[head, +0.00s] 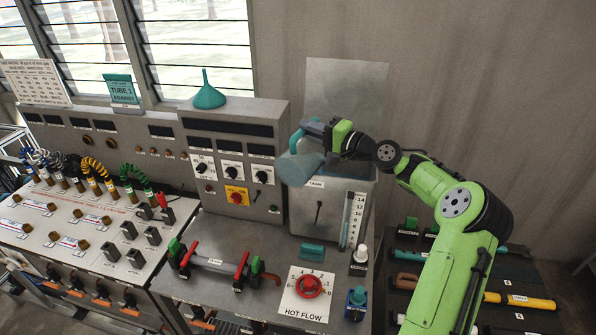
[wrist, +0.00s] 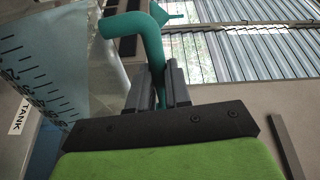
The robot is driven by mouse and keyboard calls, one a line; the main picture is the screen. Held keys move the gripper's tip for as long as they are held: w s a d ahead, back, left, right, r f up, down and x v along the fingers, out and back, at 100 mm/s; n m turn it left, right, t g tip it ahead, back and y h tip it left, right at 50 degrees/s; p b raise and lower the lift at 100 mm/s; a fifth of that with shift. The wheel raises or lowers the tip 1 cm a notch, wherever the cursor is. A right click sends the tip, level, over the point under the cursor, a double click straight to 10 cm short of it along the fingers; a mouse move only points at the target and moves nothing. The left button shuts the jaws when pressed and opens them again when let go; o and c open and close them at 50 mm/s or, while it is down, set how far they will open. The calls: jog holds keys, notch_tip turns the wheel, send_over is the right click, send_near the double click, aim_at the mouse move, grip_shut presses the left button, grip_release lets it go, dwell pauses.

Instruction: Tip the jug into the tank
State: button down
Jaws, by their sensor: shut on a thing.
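The jug (head: 300,167) is a translucent blue-grey vessel with a teal handle (head: 314,128). My gripper (head: 326,133) is shut on the handle and holds the jug up, over the left front of the tank. The jug looks tilted, its body down and left of the handle. In the wrist view the fingers (wrist: 166,88) close on the teal handle (wrist: 150,38), and dark scale marks show on the jug wall (wrist: 70,60). The tank (head: 318,215) is a grey box labelled TANK with a level gauge. The jug and arm partly hide its top. No liquid stream shows.
A grey panel (head: 345,88) stands upright behind the tank. A teal funnel (head: 209,95) sits on the console to the left. Below the tank are a red HOT FLOW knob (head: 309,286), a white bottle (head: 360,256) and a red-handled pipe piece (head: 222,265).

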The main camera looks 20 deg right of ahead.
dwell(0.6)
jog(key=shift+w+d+r+m, duration=0.25)
jog(key=shift+d+m, duration=0.15)
jog(key=shift+d, duration=0.05)
jog(key=shift+w+d+r+m, duration=0.2)
jog(key=shift+w+d+m, duration=0.05)
jog(key=shift+d+m, duration=0.2)
jog(key=shift+f, duration=0.1)
dwell(0.3)
